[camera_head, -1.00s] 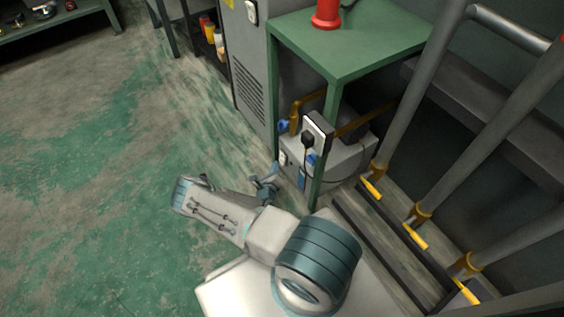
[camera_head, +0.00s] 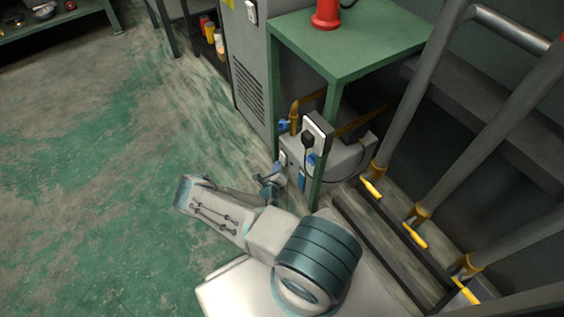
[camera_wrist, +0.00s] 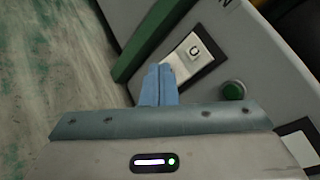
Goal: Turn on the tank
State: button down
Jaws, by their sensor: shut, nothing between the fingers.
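The tank is a grey box (camera_head: 345,162) under the green table, with brass pipes and blue valve handles on it. In the wrist view its grey face (camera_wrist: 235,58) carries a white rocker switch (camera_wrist: 194,51) in a dark frame, marked with a ring-like symbol. A round green button or lamp (camera_wrist: 233,90) sits to the right of the switch. My gripper (camera_wrist: 158,72) has its blue fingers together and empty, with the tips just left of and below the switch. I cannot tell whether they touch the face. In the head view my gripper (camera_head: 277,172) is beside the box's left front.
A green table (camera_head: 350,48) with a red object (camera_head: 326,14) stands over the box, and its front leg (camera_head: 318,175) is close to my gripper. Grey pipes with yellow-handled valves (camera_head: 416,235) stand at the right. The floor at the left is clear.

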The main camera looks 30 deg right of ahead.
jog(key=shift+d, duration=0.15)
dwell(0.4)
jog(key=shift+a+r, duration=0.1)
jog(key=shift+a, duration=0.7)
jog(key=shift+a, duration=0.1)
jog(key=shift+a+r+p, duration=0.2)
jog(key=shift+a+p, duration=0.05)
jog(key=shift+a, duration=0.95)
jog(key=shift+a+r+p, duration=0.15)
jog(key=shift+a+p, duration=0.05)
jog(key=shift+a, duration=0.95)
